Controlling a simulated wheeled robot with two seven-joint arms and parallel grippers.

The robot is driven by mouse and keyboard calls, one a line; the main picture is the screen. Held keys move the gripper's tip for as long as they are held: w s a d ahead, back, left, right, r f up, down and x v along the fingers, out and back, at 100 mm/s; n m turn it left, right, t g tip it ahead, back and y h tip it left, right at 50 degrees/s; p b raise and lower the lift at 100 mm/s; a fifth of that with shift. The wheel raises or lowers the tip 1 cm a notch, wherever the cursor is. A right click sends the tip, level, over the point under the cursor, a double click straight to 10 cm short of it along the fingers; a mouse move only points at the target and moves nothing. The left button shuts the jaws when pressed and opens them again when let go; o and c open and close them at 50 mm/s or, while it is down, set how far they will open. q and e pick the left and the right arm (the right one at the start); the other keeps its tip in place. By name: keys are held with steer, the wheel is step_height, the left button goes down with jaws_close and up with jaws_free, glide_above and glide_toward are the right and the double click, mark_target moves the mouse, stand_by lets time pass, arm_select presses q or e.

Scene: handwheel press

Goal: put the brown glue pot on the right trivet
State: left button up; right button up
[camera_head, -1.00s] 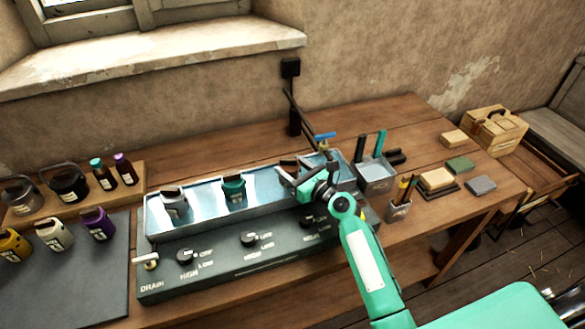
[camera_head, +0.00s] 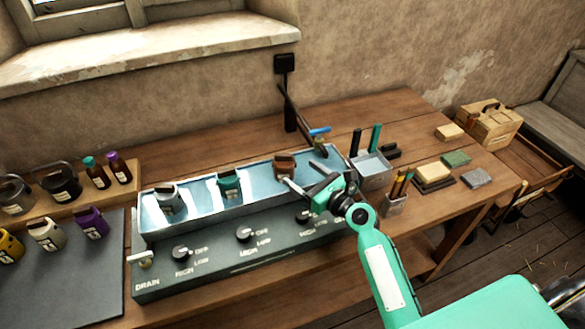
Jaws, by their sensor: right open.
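The brown glue pot (camera_head: 285,164) stands upright in the right part of the long metal water bath (camera_head: 148,222). I cannot make out the right trivet; whatever is under the pot is hidden by the bath and my gripper. My right gripper (camera_head: 303,175) is open and empty, just to the right and front of the brown pot, with one finger close to the pot's lower side. I cannot tell whether it touches. My left gripper is not in view.
In the same bath stand a grey pot (camera_head: 170,201) at left and a teal pot (camera_head: 229,184) in the middle. A blue-handled tap (camera_head: 319,132) rises behind the bath's right end. A tool bin (camera_head: 371,170) and a brush cup (camera_head: 395,205) stand close on the right.

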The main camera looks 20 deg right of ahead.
steer(key=shift+b+v, duration=0.35)
steer(key=shift+v, duration=2.3)
